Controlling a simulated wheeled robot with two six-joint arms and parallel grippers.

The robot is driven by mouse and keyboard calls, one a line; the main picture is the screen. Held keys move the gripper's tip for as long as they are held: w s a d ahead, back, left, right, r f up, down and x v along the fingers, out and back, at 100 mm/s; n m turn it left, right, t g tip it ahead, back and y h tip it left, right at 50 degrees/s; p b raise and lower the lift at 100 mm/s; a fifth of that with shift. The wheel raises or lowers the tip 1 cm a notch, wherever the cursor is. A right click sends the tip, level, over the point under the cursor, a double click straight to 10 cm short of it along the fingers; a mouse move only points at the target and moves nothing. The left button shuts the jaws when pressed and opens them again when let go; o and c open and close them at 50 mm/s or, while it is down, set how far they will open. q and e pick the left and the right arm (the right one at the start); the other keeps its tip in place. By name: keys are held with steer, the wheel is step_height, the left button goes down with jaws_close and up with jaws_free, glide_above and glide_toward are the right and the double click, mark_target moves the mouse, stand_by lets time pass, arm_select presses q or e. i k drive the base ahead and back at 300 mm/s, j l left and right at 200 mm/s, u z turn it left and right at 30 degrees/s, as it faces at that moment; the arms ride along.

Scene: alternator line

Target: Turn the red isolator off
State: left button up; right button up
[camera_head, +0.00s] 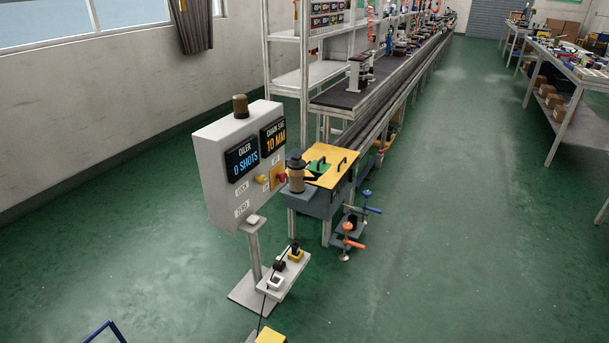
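A light grey control box (222,170) stands on a post left of the centre in the head view. Its front carries a small yellow plate (275,180) with a red knob (282,177) at the plate's right edge, which looks like the red isolator. The knob is too small to tell its position. A yellow knob (261,179) sits just left of the plate. Two displays are above, the oiler display (242,160) reading "0 SHOTS" and the chain sag display (273,136) reading "10 MM".
A yellow-topped bench end (331,166) with a dark cylinder (296,176) is close to the box's right side. A power strip (284,276) with plugs is low by the post. An orange-handled clamp (347,240) juts out. Green floor (450,260) is clear at right.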

mark_target(283, 177)
steer(key=i+l+z, duration=0.3)
steer(key=i, duration=0.2)
steer(key=i+l+z, duration=0.2)
steer(key=i+z, duration=0.15)
steer(key=i, duration=0.15)
steer(key=i+z, duration=0.3)
steer(key=i, duration=0.25)
